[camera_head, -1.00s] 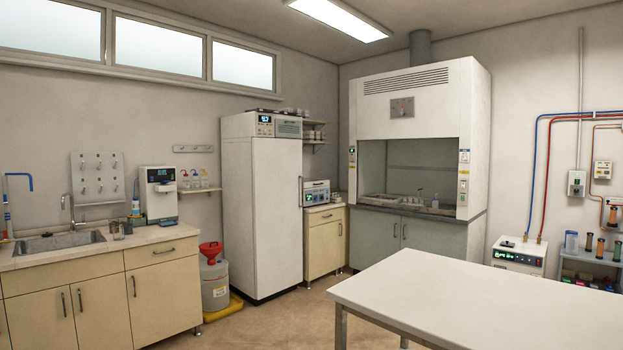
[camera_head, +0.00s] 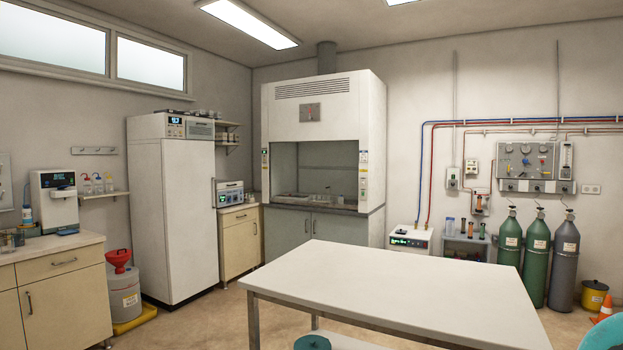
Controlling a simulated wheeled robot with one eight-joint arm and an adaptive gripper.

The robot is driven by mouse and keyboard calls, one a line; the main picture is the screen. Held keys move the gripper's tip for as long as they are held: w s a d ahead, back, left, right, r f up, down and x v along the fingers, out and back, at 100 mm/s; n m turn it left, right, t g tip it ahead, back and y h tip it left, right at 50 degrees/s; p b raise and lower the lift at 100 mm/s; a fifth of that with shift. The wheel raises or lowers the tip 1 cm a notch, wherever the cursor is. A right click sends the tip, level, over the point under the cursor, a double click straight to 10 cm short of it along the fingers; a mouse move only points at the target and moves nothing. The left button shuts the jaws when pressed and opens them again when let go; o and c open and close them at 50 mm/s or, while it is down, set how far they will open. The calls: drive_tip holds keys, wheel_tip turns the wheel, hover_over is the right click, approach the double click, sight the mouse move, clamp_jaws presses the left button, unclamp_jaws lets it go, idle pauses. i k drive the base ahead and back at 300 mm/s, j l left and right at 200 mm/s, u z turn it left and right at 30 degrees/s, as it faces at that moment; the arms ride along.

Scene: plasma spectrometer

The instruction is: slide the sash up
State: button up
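The fume hood (camera_head: 322,130) is a tall white cabinet against the back wall, left of the picture's middle. Its sash (camera_head: 313,168) area shows as a dark opening or pane above the worktop; I cannot tell glass from open space at this distance. Small items stand inside on the hood's worktop (camera_head: 340,208). Grey-green doors (camera_head: 300,230) are below it. My gripper is not in view.
A white table (camera_head: 400,285) stands between me and the hood. A tall white fridge (camera_head: 178,215) and a red-topped waste can (camera_head: 122,290) are left. Gas cylinders (camera_head: 537,250) stand right. Floor left of the table is clear.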

sight(284, 201)
drive_tip(key=i+j+u, duration=0.25)
drive_tip(key=i+u, duration=0.2)
drive_tip(key=i+j+u, duration=0.1)
drive_tip(key=i+u, duration=0.35)
drive_tip(key=i+l+u, duration=0.15)
drive_tip(key=i+u, duration=0.3)
drive_tip(key=i, duration=0.15)
drive_tip(key=i+j+u, duration=0.15)
drive_tip(key=i+u, duration=0.15)
drive_tip(key=i, duration=0.65)
drive_tip(key=i+u, duration=0.35)
drive_tip(key=i, duration=0.6)
drive_tip(key=i+z, duration=0.3)
drive_tip(key=i, duration=0.2)
drive_tip(key=i+z, duration=0.3)
drive_tip(key=i, duration=0.25)
drive_tip(key=i+j+z, duration=0.3)
drive_tip(key=i, duration=0.2)
drive_tip(key=i+l+z, duration=0.2)
drive_tip(key=z, duration=0.25)
drive_tip(key=i+z, duration=0.7)
drive_tip(key=z, duration=0.15)
drive_tip(key=i+z, duration=0.3)
drive_tip(key=z, duration=0.15)
drive_tip(key=i+l, duration=0.15)
drive_tip(key=i, duration=0.5)
drive_tip(key=i+l, duration=0.1)
drive_tip(key=i, duration=0.55)
